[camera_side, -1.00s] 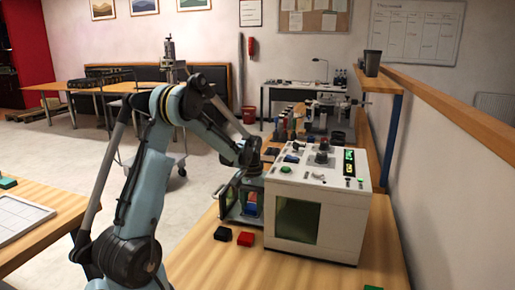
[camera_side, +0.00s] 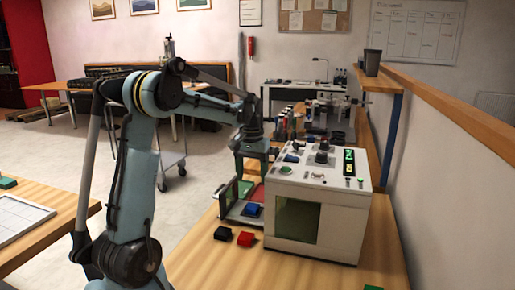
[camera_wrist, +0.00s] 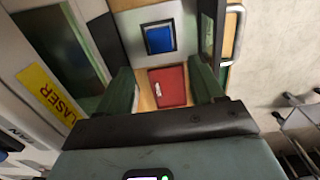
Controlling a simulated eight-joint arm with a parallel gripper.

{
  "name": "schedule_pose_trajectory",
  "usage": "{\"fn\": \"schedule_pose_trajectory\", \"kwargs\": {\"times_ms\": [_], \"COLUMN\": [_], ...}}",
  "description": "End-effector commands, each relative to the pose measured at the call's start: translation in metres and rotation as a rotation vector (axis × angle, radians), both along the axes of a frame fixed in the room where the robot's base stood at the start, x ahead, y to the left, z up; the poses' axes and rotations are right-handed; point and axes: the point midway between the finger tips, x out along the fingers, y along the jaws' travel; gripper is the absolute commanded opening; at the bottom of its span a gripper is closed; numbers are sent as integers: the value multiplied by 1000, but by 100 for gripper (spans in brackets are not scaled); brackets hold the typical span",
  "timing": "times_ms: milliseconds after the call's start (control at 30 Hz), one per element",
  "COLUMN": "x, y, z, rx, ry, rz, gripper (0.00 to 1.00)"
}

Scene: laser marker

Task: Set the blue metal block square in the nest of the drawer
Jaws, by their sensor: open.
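The blue metal block (camera_wrist: 159,38) lies on the light plate of the pulled-out drawer (camera_side: 236,214). In the wrist view a dark square border, the nest (camera_wrist: 145,30), surrounds it, and the block looks nearly parallel to that border. I cannot tell whether it sits fully flat. The block also shows in the side view (camera_side: 253,210). My gripper (camera_side: 252,178) is above the drawer, apart from the block. In the wrist view its two dark green fingers (camera_wrist: 163,80) are spread with nothing held between them.
The white laser marker housing (camera_side: 316,215) stands right beside the drawer. A metal handle (camera_wrist: 234,35) borders the drawer.

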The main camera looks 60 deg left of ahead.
Motion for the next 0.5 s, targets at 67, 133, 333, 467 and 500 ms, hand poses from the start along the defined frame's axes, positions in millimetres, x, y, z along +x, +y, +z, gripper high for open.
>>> {"fn": "schedule_pose_trajectory", "kwargs": {"times_ms": [67, 133, 333, 467, 500], "x": [0, 0, 0, 0, 0], "y": [0, 0, 0, 0, 0], "z": [9, 14, 19, 19, 19], "rx": [0, 0, -1, -1, -1], "ry": [0, 0, 1, 1, 1], "rz": [0, 0, 0, 0, 0], "gripper": [67, 67, 67, 67, 67]}}
